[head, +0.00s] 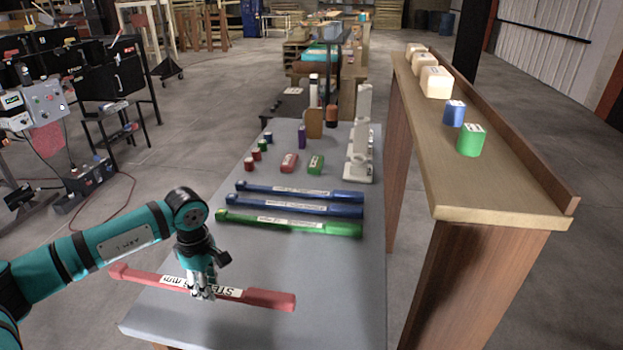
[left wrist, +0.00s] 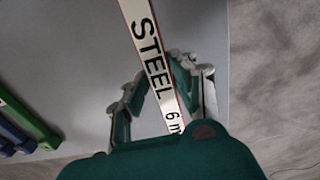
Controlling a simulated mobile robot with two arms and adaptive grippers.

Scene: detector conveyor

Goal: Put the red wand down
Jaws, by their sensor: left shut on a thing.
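The red wand (head: 268,298) lies crosswise over the near part of the grey table (head: 345,290). Its left end shows past the table's left edge. My left gripper (head: 203,293) points down and is shut on the red wand near its middle, at the white label. In the left wrist view the wand's label (left wrist: 155,70), reading STEEL, passes between the fingers (left wrist: 160,95). I cannot tell whether the wand touches the table or is just above it. My right gripper is not in view.
A green wand (head: 290,224) and two blue wands (head: 300,208) lie farther back. Behind them stand small red and green blocks (head: 316,163) and a white stand (head: 360,140). A wooden shelf (head: 500,190) with blocks is at right. Bare table lies between the red and green wands.

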